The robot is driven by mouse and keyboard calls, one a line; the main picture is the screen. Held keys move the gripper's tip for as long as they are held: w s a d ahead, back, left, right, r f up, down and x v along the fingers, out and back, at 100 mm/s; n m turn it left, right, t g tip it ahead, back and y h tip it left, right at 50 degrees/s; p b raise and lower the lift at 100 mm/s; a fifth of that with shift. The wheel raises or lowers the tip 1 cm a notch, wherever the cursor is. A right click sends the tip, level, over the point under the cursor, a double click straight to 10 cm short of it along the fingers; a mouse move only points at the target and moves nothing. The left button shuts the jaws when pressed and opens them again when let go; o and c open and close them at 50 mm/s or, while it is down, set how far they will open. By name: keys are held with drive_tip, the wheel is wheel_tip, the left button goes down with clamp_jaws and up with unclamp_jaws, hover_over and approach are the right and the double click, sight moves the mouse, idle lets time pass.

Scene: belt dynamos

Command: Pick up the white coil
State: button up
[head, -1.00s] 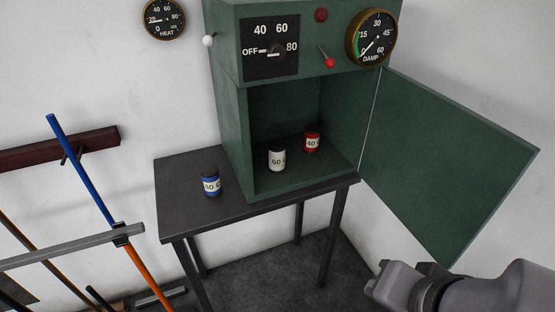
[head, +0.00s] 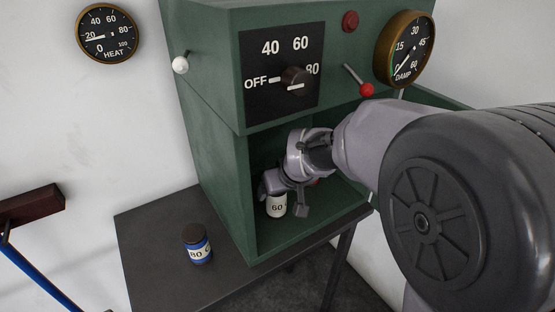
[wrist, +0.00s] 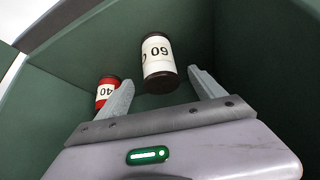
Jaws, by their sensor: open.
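The white coil (head: 276,206), marked 60, stands on the floor of the open green cabinet. In the wrist view the white coil (wrist: 158,62) has dark ends and lies ahead of my gripper, between the lines of its two fingers. My gripper (head: 287,196) is inside the cabinet, close to the white coil and partly in front of it. In the wrist view my gripper (wrist: 160,88) is open, with nothing held. I cannot tell whether a finger touches the coil.
A red coil (wrist: 107,91) marked 40 stands beside the left finger. A blue coil (head: 197,244) marked 80 stands on the dark table (head: 150,262) outside. The green cabinet (head: 210,150) walls closely surround my gripper. A dial (head: 293,77) and a red-tipped lever (head: 367,90) are above.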

drive_tip(key=b+x, duration=0.2)
drive_tip(key=x, duration=0.6)
drive_tip(key=shift+r, duration=0.1)
clamp_jaws()
